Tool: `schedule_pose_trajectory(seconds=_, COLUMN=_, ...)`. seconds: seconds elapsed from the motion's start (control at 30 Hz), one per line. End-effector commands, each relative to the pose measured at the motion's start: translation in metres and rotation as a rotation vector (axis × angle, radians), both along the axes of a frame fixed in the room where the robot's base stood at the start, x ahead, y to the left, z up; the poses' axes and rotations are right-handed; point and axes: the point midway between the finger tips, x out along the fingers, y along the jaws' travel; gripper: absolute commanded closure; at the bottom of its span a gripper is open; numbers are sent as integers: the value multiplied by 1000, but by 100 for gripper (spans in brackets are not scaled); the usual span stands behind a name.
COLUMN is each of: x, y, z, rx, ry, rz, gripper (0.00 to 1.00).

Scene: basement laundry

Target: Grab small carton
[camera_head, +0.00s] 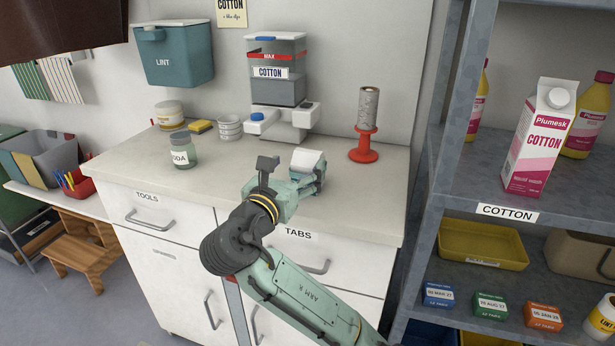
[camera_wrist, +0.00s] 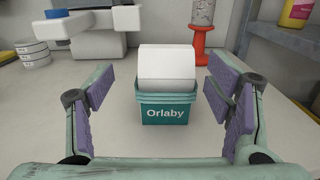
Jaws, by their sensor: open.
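A small teal carton (camera_wrist: 167,108) labelled Orlaby, with a white upper part (camera_wrist: 167,66), stands upright on the worktop in the wrist view. In the head view its white top (camera_head: 308,160) shows, and its lower part is mostly hidden by my gripper (camera_head: 291,178). In the wrist view my gripper (camera_wrist: 163,98) is open, with purple-padded fingers to the left and right of the carton. Gaps show between the pads and the carton. Nothing is held.
A white and grey dispenser (camera_head: 276,90) marked COTTON stands behind the carton. A red spool stand (camera_head: 363,148) is to the right, and a SODA jar (camera_head: 182,150) to the left. A metal shelf (camera_head: 445,165) with a larger Plumesk carton (camera_head: 538,145) borders the right.

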Motion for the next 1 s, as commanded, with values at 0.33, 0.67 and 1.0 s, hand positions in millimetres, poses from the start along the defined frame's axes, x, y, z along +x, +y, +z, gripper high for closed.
schedule_pose_trajectory(seconds=0.33, x=36, y=-22, z=5, rx=1, ry=2, rz=-1, gripper=27)
schedule_pose_trajectory(seconds=0.67, x=49, y=-26, z=3, rx=3, ry=0, rz=2, gripper=27)
schedule_pose_trajectory(seconds=1.0, x=49, y=-26, z=3, rx=3, ry=0, rz=2, gripper=46)
